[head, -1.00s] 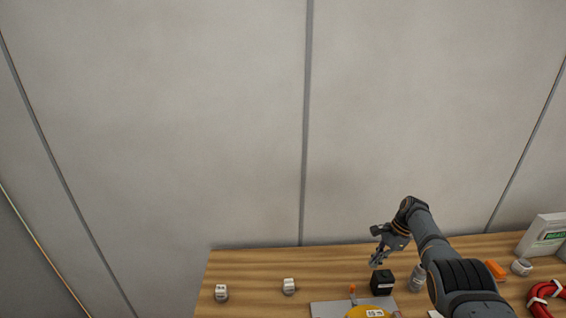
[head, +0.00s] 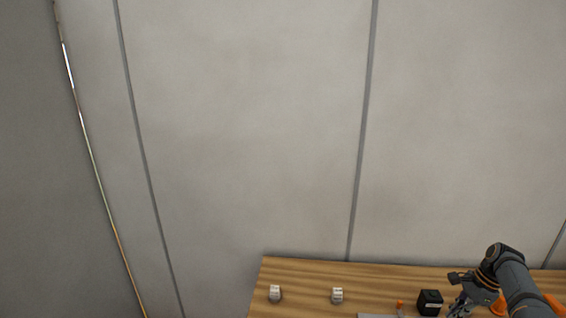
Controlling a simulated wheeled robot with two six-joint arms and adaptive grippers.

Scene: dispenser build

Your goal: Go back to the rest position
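My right gripper (head: 460,306) hangs at the lower right of the head view, just right of a small black box (head: 430,301). It points down, and its fingertips are at the picture's bottom edge, so I cannot tell whether it is open or holds anything. My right arm (head: 518,285) comes in from the lower right corner. My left gripper and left arm are not in view.
The wooden table (head: 310,272) fills the lower right, against a grey panelled wall (head: 250,120). Two small white pieces (head: 275,294) (head: 337,296) stand on its left half. A grey plate (head: 375,316) and a small orange-topped part (head: 400,304) show at the bottom edge.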

